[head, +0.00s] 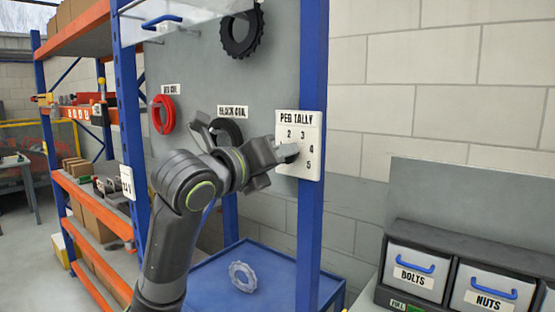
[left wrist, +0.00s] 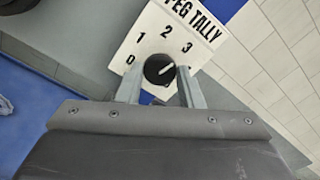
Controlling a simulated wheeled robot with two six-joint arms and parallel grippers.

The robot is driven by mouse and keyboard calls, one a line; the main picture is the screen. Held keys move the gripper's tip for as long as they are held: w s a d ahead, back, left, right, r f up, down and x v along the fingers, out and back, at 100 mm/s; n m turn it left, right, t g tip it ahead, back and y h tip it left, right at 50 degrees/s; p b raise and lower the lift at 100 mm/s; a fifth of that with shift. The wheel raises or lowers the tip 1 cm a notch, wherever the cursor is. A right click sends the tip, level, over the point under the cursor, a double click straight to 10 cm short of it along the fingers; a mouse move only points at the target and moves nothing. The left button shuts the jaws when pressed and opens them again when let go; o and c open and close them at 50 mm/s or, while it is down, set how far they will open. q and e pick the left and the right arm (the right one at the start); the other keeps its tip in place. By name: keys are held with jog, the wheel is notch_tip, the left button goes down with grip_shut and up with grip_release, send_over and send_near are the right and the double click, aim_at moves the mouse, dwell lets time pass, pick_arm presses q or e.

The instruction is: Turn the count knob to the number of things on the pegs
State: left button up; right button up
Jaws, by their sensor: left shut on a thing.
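The white PEG TALLY plate (head: 312,120) is on the blue post, with numbers around a dark knob. In the left wrist view the knob (left wrist: 157,70) sits between the fingers, and its white pointer line aims up and right, roughly toward the 3. My left gripper (head: 288,152) is shut on the knob; the fingers hide part of the dial. On the grey board hang a red coil (head: 163,115), a black coil (head: 229,128), partly behind my arm, and a black toothed ring (head: 242,48) higher up. My right gripper is not in view.
Bins marked BOLTS (head: 414,272) and NUTS (head: 492,290) stand at the right. An orange shelf (head: 95,205) stands at the left.

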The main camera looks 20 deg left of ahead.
pick_arm(q)
jog(key=shift+f+m, duration=0.1)
jog(key=shift+m, duration=1)
jog(key=o, duration=1)
jog(key=shift+c, duration=0.2)
jog(key=b+v, duration=0.4)
jog(key=v, duration=1.3)
jog(key=shift+s, duration=0.2)
